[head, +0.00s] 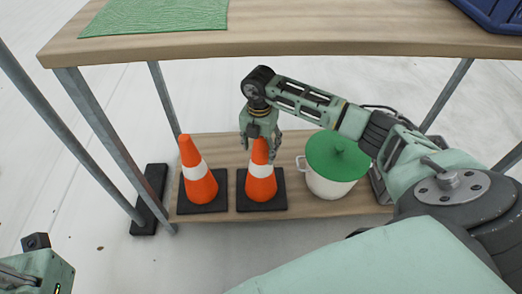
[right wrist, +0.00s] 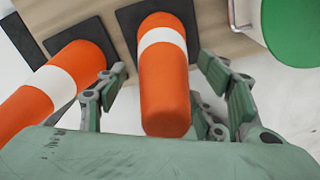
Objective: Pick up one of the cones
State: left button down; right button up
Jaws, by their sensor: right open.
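Two orange cones with white bands and black square bases stand upright on the lower wooden shelf. The left cone (head: 198,180) is free of the grippers. My right gripper (head: 260,148) is over the top of the right cone (head: 261,184), pointing down. In the right wrist view the right cone (right wrist: 164,85) lies between the open fingers of my right gripper (right wrist: 168,100), with gaps visible on both sides. The left cone (right wrist: 62,82) is outside the fingers to the left. Part of my left arm shows at the lower left of the head view; its fingers are not seen.
A white pot with a green lid (head: 338,156) stands right of the cones on the lower shelf (head: 225,148). The upper tabletop (head: 300,28) overhangs the shelf at the back, with a green mat (head: 160,14) and a blue tray (head: 497,12). Metal legs frame the sides.

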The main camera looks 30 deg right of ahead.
jog(key=shift+f, duration=0.4)
jog(key=shift+r, duration=0.15)
jog(key=shift+w, duration=0.1)
grip_shut()
jog(key=shift+r, duration=0.1)
